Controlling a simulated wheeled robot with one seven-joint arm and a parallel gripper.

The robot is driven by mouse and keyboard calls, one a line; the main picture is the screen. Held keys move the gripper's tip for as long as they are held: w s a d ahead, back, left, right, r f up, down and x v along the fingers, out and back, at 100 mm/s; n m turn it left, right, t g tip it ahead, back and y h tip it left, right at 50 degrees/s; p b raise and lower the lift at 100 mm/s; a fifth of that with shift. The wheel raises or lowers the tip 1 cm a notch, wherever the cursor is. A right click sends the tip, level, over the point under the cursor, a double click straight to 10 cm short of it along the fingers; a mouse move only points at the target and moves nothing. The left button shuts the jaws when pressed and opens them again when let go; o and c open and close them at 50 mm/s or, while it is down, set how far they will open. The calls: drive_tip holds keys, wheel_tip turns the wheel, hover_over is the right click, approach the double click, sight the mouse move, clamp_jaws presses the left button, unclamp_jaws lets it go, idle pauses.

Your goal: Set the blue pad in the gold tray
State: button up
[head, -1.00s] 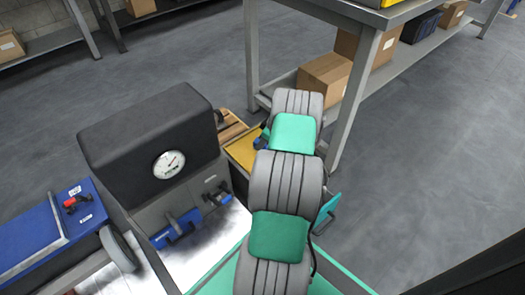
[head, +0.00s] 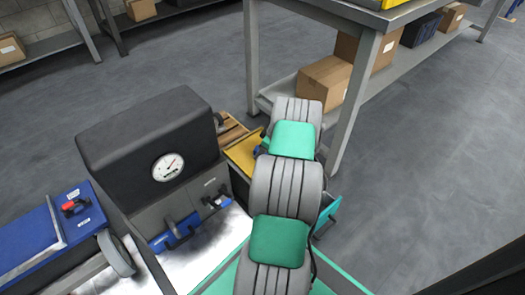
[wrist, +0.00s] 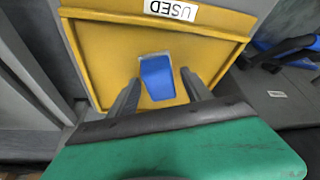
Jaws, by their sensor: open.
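The blue pad (wrist: 157,78) lies inside the gold tray (wrist: 105,62), near its middle, in the wrist view. The tray has a white label reading USED on its rim. My gripper (wrist: 160,77) is open, with one finger on each side of the pad and small gaps showing beside it. Whether the fingers touch the pad or tray floor cannot be told. In the head view the gold tray (head: 243,153) is partly hidden behind my arm, and my fingertips are hidden there.
A dark machine with a round gauge (head: 150,145) stands left of the tray, with blue handles (head: 176,231) on its front. A blue case (head: 40,235) is at the far left. A grey rack (head: 349,95) with cardboard boxes (head: 325,80) stands behind. Floor at right is clear.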

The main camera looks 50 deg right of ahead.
drive_tip(key=p+v, duration=0.5)
drive_tip(key=v, duration=0.7)
drive_tip(key=w+a+r+g, duration=0.1)
drive_tip(key=w+a+r, duration=0.2)
drive_tip(key=a+r, duration=0.6)
drive_tip(key=w+a+r+g, duration=0.1)
drive_tip(key=w+a+r, duration=0.35)
drive_tip(key=a, duration=0.95)
drive_tip(key=s+a+r+m, duration=0.1)
drive_tip(key=s+a+r, duration=0.2)
drive_tip(key=s+a, duration=0.5)
drive_tip(key=s+a+r+m+h, duration=0.1)
drive_tip(key=s+a+r+m, duration=0.1)
drive_tip(key=s+a, duration=0.7)
drive_tip(key=a+r, duration=0.1)
drive_tip(key=a, duration=0.2)
drive_tip(key=shift+s+a, duration=0.2)
drive_tip(key=shift+a, duration=0.1)
drive_tip(key=shift+r, duration=0.1)
drive_tip(key=shift+c, duration=0.6)
